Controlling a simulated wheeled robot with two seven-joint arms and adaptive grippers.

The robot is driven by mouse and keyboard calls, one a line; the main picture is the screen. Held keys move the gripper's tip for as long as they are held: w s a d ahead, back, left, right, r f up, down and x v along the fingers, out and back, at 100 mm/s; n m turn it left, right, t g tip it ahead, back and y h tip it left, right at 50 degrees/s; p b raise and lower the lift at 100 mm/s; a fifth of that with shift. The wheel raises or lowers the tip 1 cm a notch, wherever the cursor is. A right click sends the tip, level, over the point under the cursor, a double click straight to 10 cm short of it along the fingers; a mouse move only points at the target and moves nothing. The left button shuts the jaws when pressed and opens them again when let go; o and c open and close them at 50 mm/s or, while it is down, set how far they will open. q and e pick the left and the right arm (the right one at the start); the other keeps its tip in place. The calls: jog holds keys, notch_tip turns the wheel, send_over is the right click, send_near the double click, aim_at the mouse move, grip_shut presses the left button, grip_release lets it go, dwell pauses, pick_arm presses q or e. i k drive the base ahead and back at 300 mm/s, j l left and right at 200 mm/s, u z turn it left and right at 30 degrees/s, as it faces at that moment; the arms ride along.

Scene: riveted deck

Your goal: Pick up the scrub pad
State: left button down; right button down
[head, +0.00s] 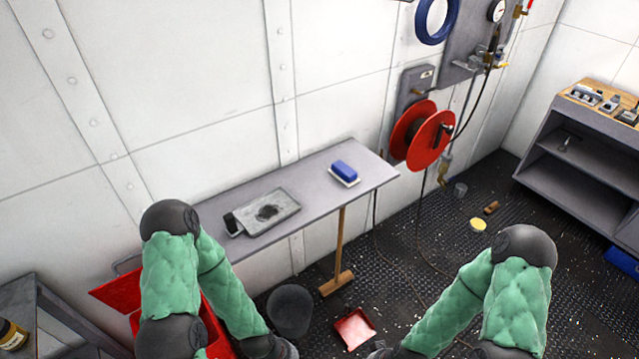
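A blue block on a white base, which looks like the scrub pad (344,171), lies on the right part of the narrow grey wall shelf (376,172). Nothing touches it from above. My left gripper (272,349) is only partly in view at the bottom edge, below the shelf and well away from the pad. My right gripper (383,352) also just shows at the bottom edge, apart from the pad. The fingers of both are cut off or too dark to read.
A stained grey tray (284,208) lies left of the pad on the shelf. A wooden-handled tool (339,258) stands below the shelf. A dark bucket (290,309) and red dustpan (355,329) are on the floor. A red hose reel (421,134) hangs right of the shelf.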

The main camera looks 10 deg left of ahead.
aim_at(346, 176)
jog(key=i+l+u, duration=0.1)
jog(key=l, duration=0.25)
jog(key=i+l+u, duration=0.1)
jog(key=l, duration=0.3)
jog(key=i+l, duration=0.25)
jog(key=l, duration=0.15)
jog(key=i+l+u, duration=0.15)
jog(key=l, duration=0.25)
jog(key=i+l+u, duration=0.1)
jog(key=l, duration=0.3)
